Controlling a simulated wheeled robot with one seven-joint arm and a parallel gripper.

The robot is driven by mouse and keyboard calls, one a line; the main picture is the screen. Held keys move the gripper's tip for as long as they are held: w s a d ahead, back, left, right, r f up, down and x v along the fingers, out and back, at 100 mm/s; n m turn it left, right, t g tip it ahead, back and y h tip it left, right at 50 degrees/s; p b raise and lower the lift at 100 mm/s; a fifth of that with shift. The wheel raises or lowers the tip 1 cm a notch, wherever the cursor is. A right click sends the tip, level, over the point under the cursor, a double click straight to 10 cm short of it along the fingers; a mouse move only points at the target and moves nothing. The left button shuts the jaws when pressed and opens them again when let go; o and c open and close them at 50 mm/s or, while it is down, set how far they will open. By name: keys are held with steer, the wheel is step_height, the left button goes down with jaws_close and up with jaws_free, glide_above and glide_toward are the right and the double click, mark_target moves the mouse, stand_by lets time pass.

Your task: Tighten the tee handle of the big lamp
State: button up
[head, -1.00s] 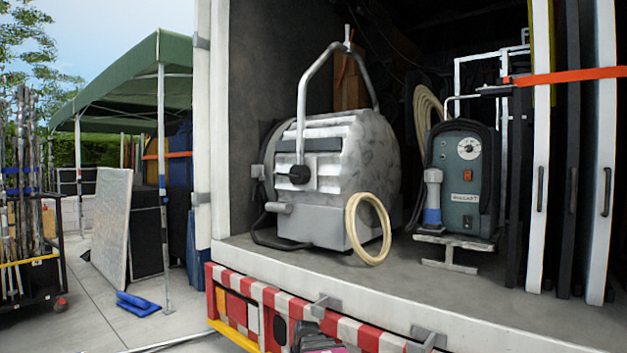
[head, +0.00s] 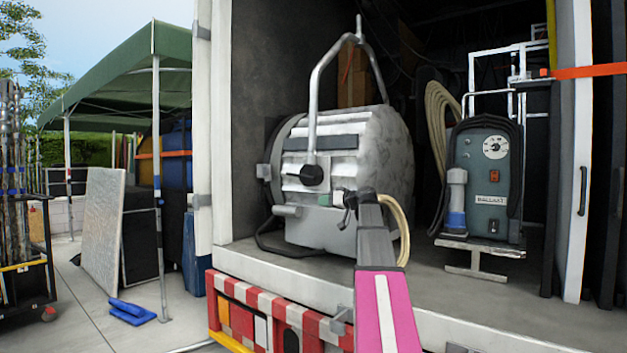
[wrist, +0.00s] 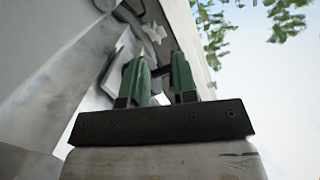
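The big lamp (head: 385,150) is a silver-grey housing on the truck bed, with a tubular yoke (head: 318,85) arching over it. The black tee handle (head: 312,176) is at the yoke's lower end on the lamp's near side. My gripper (head: 343,198) is in front of the lamp, to the right of the tee handle and slightly lower in the picture. In the wrist view, its two green fingers (wrist: 158,62) stand apart with nothing clearly held between them. Dark and pale grey parts show beyond the fingertips; I cannot tell whether one is the tee handle.
A cream cable coil (head: 402,232) hangs at the lamp's right, partly behind my arm. A ballast box (head: 483,180) stands on a low metal stand farther right. The truck's side wall (head: 202,130) edges the left. Red-and-white striped bumper (head: 255,298) runs below the bed.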

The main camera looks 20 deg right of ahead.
steer(key=t, duration=0.1)
glide_toward(314, 178)
steer(key=f, duration=0.1)
steer(key=y, duration=0.1)
steer(key=shift+n, duration=0.4)
steer(key=x, duration=1)
steer(key=shift+w+d+r, duration=0.2)
steer(key=shift+w+r, duration=0.05)
steer(key=shift+r, duration=0.1)
jaws_close()
